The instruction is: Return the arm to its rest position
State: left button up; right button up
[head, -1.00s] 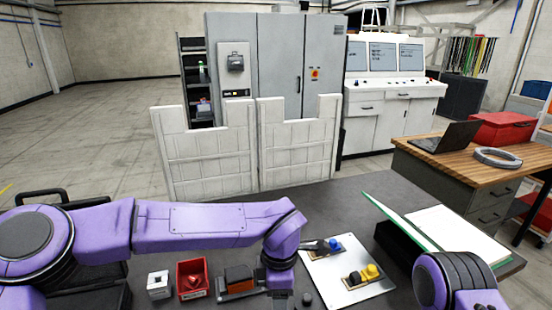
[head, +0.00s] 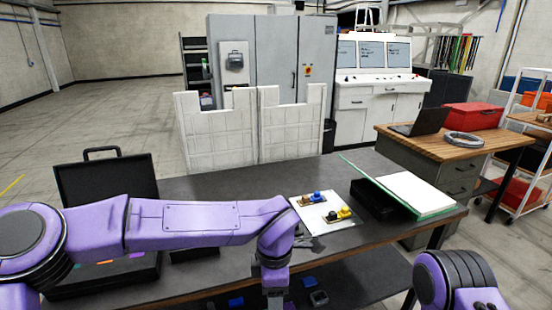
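My purple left arm (head: 190,222) reaches in from the left and bends down at the wrist. My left gripper (head: 275,299) is at the bottom of the view, in front of the table's near edge. Its fingers are cut off or too small to read, so I cannot tell if it is open or holding anything. My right arm (head: 455,280) shows only as a purple part at the bottom right; its gripper is out of view.
The dark table (head: 210,187) bears a white plate (head: 318,225) with blue and yellow parts, and an open green-edged binder (head: 415,192). An open black case (head: 107,182) stands left, partly behind my arm. White panels (head: 215,135) stand behind the table. Blue pieces (head: 236,302) lie below.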

pick_arm(q)
jog(key=s+a+f+m+t+y+b, duration=0.15)
jog(key=a+f, duration=0.25)
jog(key=f, duration=0.4)
jog(key=s+a+f+m+t+b, duration=0.1)
jog(key=a+f+m+t, duration=0.15)
jog(key=a+f, duration=0.4)
jog(key=s+a+f+m+t+y+b, duration=0.1)
jog(key=a+f+t, duration=0.2)
jog(key=f, duration=0.7)
jog(key=s+a+f+m+g+b, duration=0.2)
jog(key=s+a+f, duration=0.5)
jog(key=s, duration=0.4)
jog(key=s+a+f+m+g+b, duration=0.1)
jog(key=s+a+f+m+b, duration=0.3)
jog(key=s+a+f, duration=0.3)
jog(key=s+a+y, duration=0.1)
jog(key=s+a, duration=0.1)
jog(key=s, duration=0.1)
jog(key=shift+s+a+f+m+g+b, duration=0.2)
jog(key=shift+s+a+m+g+b, duration=0.05)
jog(key=shift+s+m+g+b, duration=0.15)
pick_arm(e)
notch_tip(320, 180, down, 10)
jog(key=shift+w+f, duration=0.2)
jog(key=shift+w, duration=0.05)
jog(key=shift+a, duration=0.1)
